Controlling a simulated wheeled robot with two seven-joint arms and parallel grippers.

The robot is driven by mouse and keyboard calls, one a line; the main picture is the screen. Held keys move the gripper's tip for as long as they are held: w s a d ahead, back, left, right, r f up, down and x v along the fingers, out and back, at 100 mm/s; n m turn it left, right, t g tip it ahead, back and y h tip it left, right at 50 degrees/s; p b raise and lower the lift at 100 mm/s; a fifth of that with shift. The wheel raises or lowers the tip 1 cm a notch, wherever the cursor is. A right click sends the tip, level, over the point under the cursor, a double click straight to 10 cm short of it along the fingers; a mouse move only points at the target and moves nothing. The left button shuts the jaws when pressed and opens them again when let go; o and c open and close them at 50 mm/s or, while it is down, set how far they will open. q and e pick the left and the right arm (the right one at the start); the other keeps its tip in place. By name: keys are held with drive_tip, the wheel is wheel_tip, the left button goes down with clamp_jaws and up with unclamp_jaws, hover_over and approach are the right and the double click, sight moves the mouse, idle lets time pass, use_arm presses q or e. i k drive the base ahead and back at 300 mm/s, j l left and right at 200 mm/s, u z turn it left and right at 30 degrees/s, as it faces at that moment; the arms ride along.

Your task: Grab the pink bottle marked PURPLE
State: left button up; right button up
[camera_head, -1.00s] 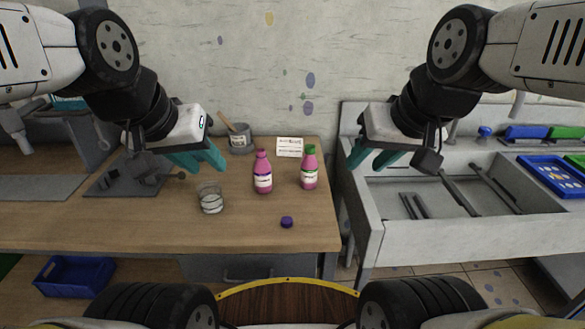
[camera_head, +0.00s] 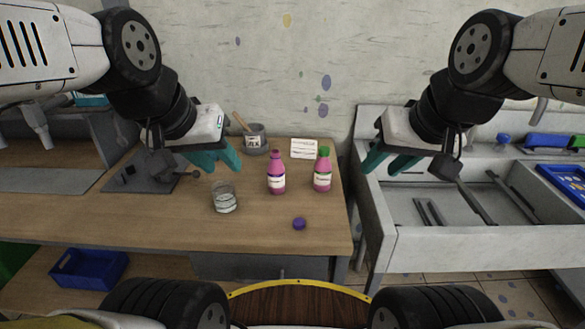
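Two pink bottles stand upright near the right end of the wooden table. The left pink bottle (camera_head: 276,174) has a dark purple neck and a white and purple label, its lettering too small to read. The other pink bottle (camera_head: 322,171) has a green cap and a green-edged label. A small purple cap (camera_head: 299,224) lies on the table in front of them. My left gripper (camera_head: 217,165) is open and empty, above the table, left of the bottles. My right gripper (camera_head: 387,166) is open and empty, right of the bottles near the sink's left edge. Neither touches a bottle.
A glass beaker (camera_head: 224,199) stands left of the bottles. A grey pot (camera_head: 255,142) with a wooden stick and a white card (camera_head: 304,149) are behind. A sink counter (camera_head: 440,245) is at right, with a blue tray (camera_head: 562,182). The table's front is mostly clear.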

sight(276, 170)
drive_tip(key=i+l, duration=0.1)
drive_tip(key=l, duration=0.4)
drive_tip(key=i+l, duration=0.1)
drive_tip(key=l, duration=0.35)
drive_tip(key=i+l, duration=0.1)
drive_tip(key=l, duration=0.4)
drive_tip(key=l+u, duration=0.2)
drive_tip(key=u, duration=1.55)
